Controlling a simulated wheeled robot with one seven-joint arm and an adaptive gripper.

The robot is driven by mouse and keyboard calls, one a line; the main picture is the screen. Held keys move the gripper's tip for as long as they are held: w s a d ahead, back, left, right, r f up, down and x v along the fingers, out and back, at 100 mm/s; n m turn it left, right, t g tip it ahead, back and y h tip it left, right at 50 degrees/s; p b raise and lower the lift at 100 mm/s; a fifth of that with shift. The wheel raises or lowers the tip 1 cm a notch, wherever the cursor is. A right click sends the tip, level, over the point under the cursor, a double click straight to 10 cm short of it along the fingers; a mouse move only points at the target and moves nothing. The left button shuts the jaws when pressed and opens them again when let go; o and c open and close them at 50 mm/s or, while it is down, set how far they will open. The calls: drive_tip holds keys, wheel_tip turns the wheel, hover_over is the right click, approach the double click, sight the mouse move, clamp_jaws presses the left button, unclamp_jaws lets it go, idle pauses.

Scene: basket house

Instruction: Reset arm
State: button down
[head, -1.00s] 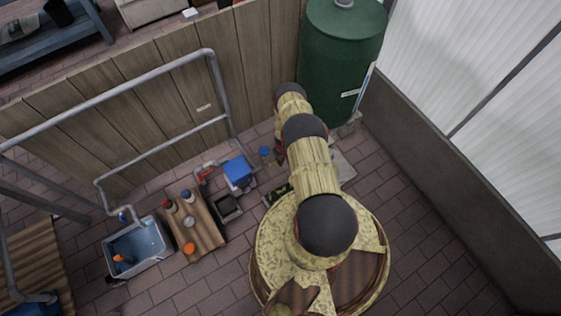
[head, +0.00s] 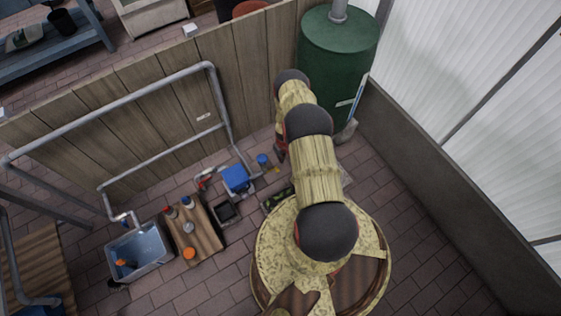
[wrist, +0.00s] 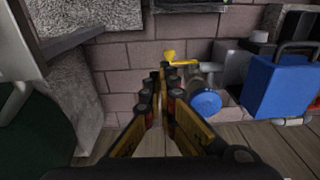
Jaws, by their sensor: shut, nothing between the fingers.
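My gripper (wrist: 160,92) shows in the wrist view, its yellow and black fingers drawn together and empty, tips pointing away over the brick paving. A blue-capped jar (wrist: 205,102) lies just right of the fingers, apart from them as far as I can tell. A small yellow valve handle (wrist: 172,58) shows just beyond the fingertips. In the head view my arm reaches away toward the wooden fence, and its own links mostly hide the gripper.
A green tank (head: 337,58) stands beyond my arm, next to a low wall (head: 430,165). Left are a blue box (head: 236,178), a wooden board (head: 208,240) with small bottles, a water-filled tub (head: 160,262) and pipe railing (head: 120,96).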

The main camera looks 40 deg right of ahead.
drive_tip(key=shift+s+d+r+p, duration=0.1)
drive_tip(key=shift+r+p, duration=0.05)
drive_tip(key=shift+r, duration=0.6)
drive_tip(key=shift+s+d+r+p, duration=0.1)
drive_tip(key=shift+r+p, duration=0.05)
drive_tip(key=shift+r, duration=0.55)
